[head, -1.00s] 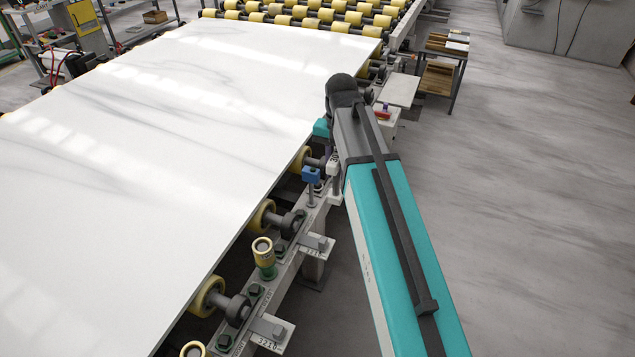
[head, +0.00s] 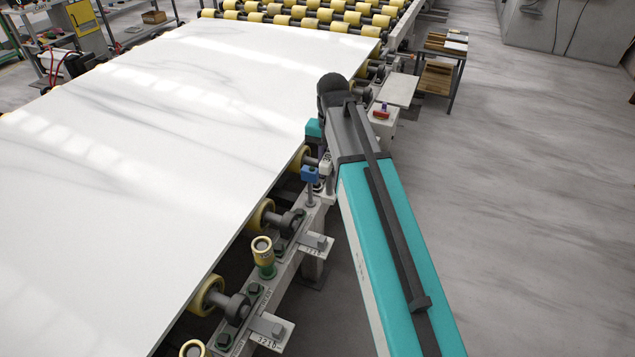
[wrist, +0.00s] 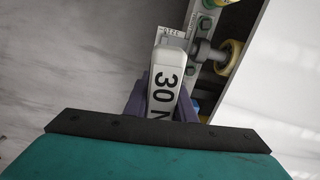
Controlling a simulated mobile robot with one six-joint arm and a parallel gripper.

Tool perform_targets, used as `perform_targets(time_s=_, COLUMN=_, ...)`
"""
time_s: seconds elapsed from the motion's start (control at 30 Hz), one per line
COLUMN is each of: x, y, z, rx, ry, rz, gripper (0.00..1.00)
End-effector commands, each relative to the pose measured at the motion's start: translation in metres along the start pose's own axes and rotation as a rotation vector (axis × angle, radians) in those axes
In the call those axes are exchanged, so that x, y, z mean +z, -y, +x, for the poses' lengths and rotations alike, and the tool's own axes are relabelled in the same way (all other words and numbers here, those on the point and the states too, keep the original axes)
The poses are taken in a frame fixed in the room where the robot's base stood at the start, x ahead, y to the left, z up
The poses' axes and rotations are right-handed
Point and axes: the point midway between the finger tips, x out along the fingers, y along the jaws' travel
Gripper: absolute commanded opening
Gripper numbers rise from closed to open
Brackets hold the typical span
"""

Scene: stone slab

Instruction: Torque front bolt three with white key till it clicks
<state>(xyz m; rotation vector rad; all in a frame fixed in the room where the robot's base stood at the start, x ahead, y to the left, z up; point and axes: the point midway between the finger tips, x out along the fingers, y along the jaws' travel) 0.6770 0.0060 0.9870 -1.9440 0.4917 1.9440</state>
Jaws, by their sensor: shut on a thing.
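The white key (wrist: 166,82) fills the middle of the wrist view, with "30 N" in black on its pale head. My gripper (wrist: 165,103) is shut on it, a dark jaw at each side. The key's lower end is hidden. In the head view the white key (head: 326,163) shows at the arm's left edge, above the frame rail. A blue key (head: 310,173) stands upright on a thin shaft just left of it. Dark green bolts (head: 254,289) line the rail, and a green bolt (wrist: 207,22) also shows in the wrist view. I cannot tell which is front bolt three.
The white stone slab (head: 150,130) lies on yellow rollers (head: 262,215) left of the rail (head: 285,267). Yellow-and-green cylinders (head: 264,256) stand near its edge. A box with a red switch (head: 381,112) is beyond the arm. The floor (head: 510,200) at right is clear.

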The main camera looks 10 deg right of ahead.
Motion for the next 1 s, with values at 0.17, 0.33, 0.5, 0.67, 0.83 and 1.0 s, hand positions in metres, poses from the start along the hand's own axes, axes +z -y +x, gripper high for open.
perform_targets(time_s=0.17, x=0.0, y=0.0, z=0.0, rx=0.0, ry=0.0, rz=-0.03, gripper=0.0)
perform_targets(time_s=0.33, x=-0.001, y=-0.001, z=0.002, rx=0.0, ry=0.0, rz=-0.127, gripper=0.0)
perform_targets(time_s=0.5, x=-0.001, y=-0.002, z=0.005, rx=0.0, ry=0.0, rz=-0.291, gripper=0.0)
perform_targets(time_s=0.67, x=-0.002, y=-0.003, z=0.007, rx=0.0, ry=0.0, rz=-0.469, gripper=0.0)
perform_targets(time_s=0.83, x=-0.003, y=-0.004, z=0.01, rx=0.0, ry=0.0, rz=-0.657, gripper=0.0)
perform_targets(time_s=1.0, x=-0.003, y=-0.005, z=0.013, rx=0.0, ry=0.0, rz=-0.832, gripper=0.0)
